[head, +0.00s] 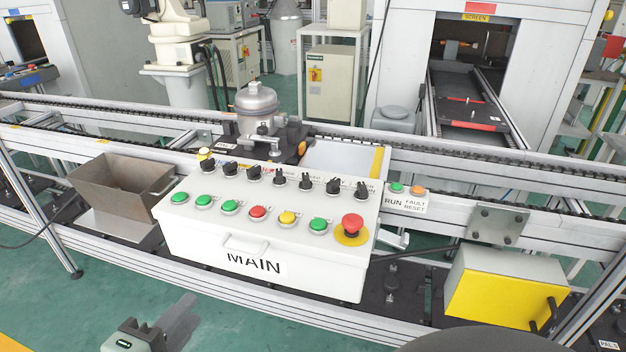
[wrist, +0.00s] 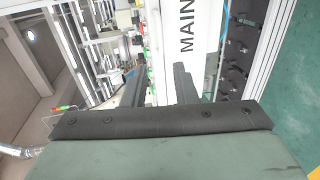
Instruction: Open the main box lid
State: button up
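The white main box (head: 315,272) stands on the frame in the middle of the head view, marked MAIN on its front. Its lid (head: 272,195) is the sloped top panel with coloured buttons and black knobs, and it looks shut. A white handle (head: 245,246) is at the lid's front edge. My gripper (head: 178,318) is low in front of the box, left of the handle, and apart from it. In the wrist view my gripper (wrist: 158,82) has two dark fingers spread with nothing between them. The main box (wrist: 198,50) appears sideways beyond them; the handle is not clearly visible there.
A conveyor rail (head: 480,155) runs behind the box, carrying a grey compressor (head: 257,105). A metal bin (head: 115,185) stands left of the box and a yellow box (head: 505,290) right. A red emergency button (head: 352,224) protrudes from the lid. Green floor lies in front.

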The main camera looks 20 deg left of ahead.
aim_at(241, 253)
jog(key=x, duration=1.7)
jog(key=shift+d+p, duration=0.2)
jog(key=shift+p, duration=0.2)
jog(key=shift+s, duration=0.1)
grip_shut()
